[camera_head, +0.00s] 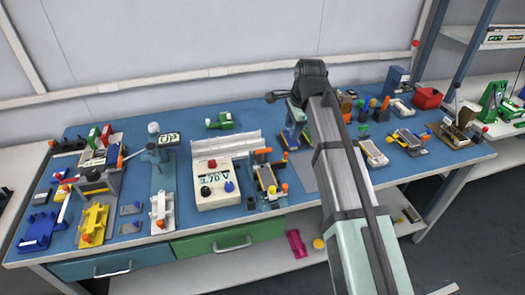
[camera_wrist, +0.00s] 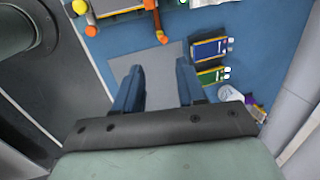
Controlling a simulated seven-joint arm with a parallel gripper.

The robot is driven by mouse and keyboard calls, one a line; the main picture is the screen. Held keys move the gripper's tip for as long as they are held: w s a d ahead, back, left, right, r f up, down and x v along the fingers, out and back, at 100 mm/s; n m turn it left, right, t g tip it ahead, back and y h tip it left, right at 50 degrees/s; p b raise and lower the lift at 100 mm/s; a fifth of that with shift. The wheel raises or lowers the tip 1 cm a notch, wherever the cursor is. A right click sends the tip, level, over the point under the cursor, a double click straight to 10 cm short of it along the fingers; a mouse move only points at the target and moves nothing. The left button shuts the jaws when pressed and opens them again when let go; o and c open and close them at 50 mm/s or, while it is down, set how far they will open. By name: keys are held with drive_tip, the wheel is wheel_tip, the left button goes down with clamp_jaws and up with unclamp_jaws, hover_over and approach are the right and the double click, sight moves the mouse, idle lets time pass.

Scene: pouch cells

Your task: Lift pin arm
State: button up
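I cannot tell for sure which part is the pin arm. An orange arm-like piece (camera_wrist: 156,18) reaches down from a fixture (camera_wrist: 112,10) at the top of the wrist view, ending in a small orange knob. In the head view, a fixture with orange parts (camera_head: 267,178) stands near the middle of the table. My gripper (camera_wrist: 158,66) is open, with two blue fingers apart and nothing between them. It hangs over a bare grey plate (camera_wrist: 155,60), below the orange piece in the picture and apart from it. In the head view my arm hides the fingers.
A blue piece (camera_wrist: 208,47) and a green piece (camera_wrist: 210,76) lie right of my fingers. A white box with coloured knobs (camera_head: 217,185) stands left of the middle fixture. Several other fixtures crowd the blue table (camera_head: 325,262). A wall rail (camera_head: 160,85) runs behind.

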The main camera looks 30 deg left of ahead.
drive_tip(key=a+v, duration=0.1)
drive_tip(key=v, duration=0.2)
hover_over(262, 150)
drive_tip(key=d, duration=0.2)
drive_tip(key=s, duration=0.1)
drive_tip(key=shift+h, duration=0.4)
drive_tip(key=f, duration=0.4)
drive_tip(key=w+a+f, duration=0.1)
drive_tip(key=f, duration=0.3)
drive_tip(key=a+f, duration=0.1)
drive_tip(key=f, duration=0.3)
drive_tip(key=shift+w+f, duration=0.2)
drive_tip(key=shift+f, duration=0.1)
drive_tip(key=shift+c, duration=0.2)
clamp_jaws()
